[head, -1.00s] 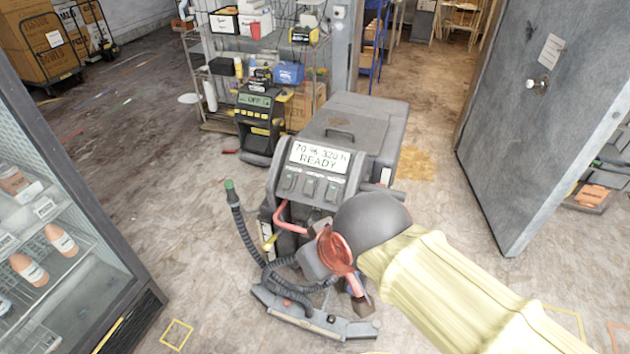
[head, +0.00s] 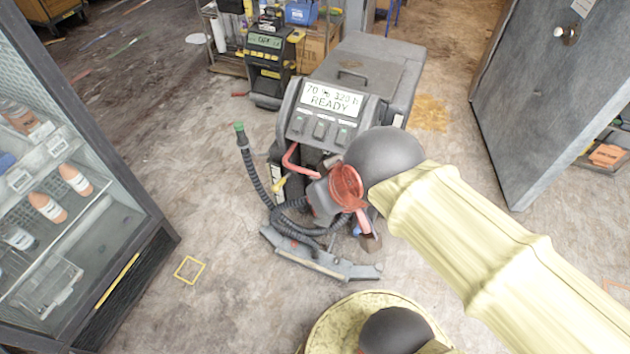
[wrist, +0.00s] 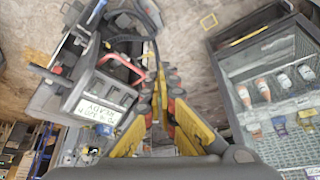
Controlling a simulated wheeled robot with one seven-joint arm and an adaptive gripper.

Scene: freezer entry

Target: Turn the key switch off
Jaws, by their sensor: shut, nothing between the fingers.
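A grey floor machine (head: 375,75) stands in the middle of the head view. Its sloped panel has a lit display (head: 332,99) reading "70 % 320 h READY" and several small switches (head: 320,129) below it. I cannot pick out a key switch for certain; my arm covers the panel's lower right side. My gripper (wrist: 163,92) is shut and empty in the wrist view, in front of the machine and pointing down toward the floor. In the head view it is mostly hidden by my wrist. The machine's display (wrist: 97,112) also shows in the wrist view, left of my fingers.
A glass-door cabinet (head: 150,215) with bottles stands at left. A second dark machine (head: 266,60), its display reading "OFF", stands behind. A ribbed hose (head: 252,172) and red lever (head: 292,160) stick out in front. A heavy grey door (head: 545,90) stands at right. Open floor lies left of the machine.

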